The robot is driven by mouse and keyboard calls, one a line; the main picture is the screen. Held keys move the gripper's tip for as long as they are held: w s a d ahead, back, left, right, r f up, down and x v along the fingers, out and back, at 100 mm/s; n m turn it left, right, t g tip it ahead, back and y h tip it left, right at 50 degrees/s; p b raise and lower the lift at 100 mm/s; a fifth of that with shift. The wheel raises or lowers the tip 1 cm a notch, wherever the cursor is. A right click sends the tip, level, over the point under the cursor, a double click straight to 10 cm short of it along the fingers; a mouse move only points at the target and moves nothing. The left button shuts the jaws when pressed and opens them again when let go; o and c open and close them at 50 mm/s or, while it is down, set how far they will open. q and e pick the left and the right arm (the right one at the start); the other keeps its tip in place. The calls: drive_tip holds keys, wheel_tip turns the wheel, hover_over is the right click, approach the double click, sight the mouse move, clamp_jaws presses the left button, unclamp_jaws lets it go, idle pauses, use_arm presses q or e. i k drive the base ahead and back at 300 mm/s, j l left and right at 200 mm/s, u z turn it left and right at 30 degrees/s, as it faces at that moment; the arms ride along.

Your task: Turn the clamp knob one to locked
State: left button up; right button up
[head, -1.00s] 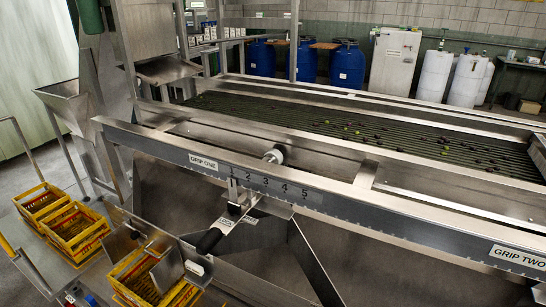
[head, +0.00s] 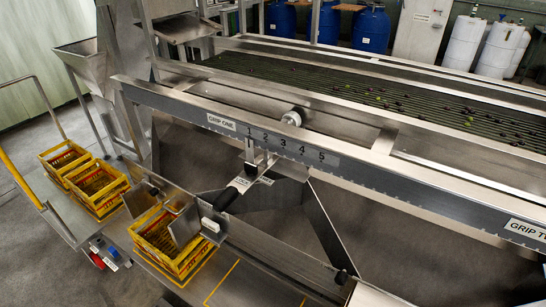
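A long steel rail (head: 360,165) carries a GRIP ONE label (head: 221,122) and a scale numbered 1 to 5. A round pale knob (head: 291,118) with a dark base sits just behind the rail, above the scale; I take it for clamp knob one, but its setting cannot be read. Below the scale, a bracket holds a lever with a black grip (head: 225,198) pointing down and left. Neither of my grippers shows in the head view.
Yellow crates (head: 97,190) stand on the left, with another crate (head: 170,250) under a steel chute. A GRIP TWO label (head: 523,228) is at the right end of the rail. Dark and green fruit lies on the roller bed (head: 400,88). Floor at lower left is clear.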

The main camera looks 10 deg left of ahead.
sight(251, 169)
drive_tip(key=k+j+z, duration=0.1)
drive_tip(key=j+z, duration=0.35)
drive_tip(key=k+j+z, duration=0.1)
drive_tip(key=j+z, duration=0.3)
